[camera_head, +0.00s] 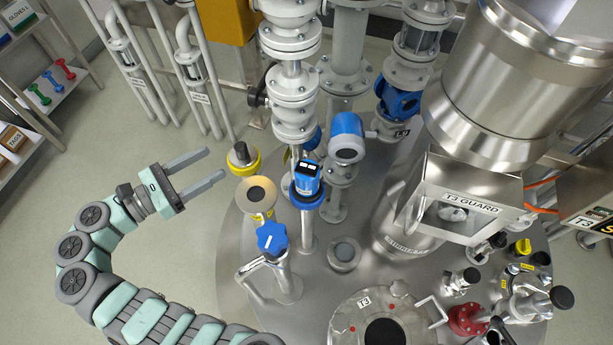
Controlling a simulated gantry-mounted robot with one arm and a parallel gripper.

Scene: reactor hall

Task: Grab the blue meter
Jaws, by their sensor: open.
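A yellow-ringed fitting (243,159) and a beige funnel-like cup (257,195) stand between my gripper and the blue box. A blue knob (271,238) is in front. Grey valves (291,90) rise behind. The floor at left is free.

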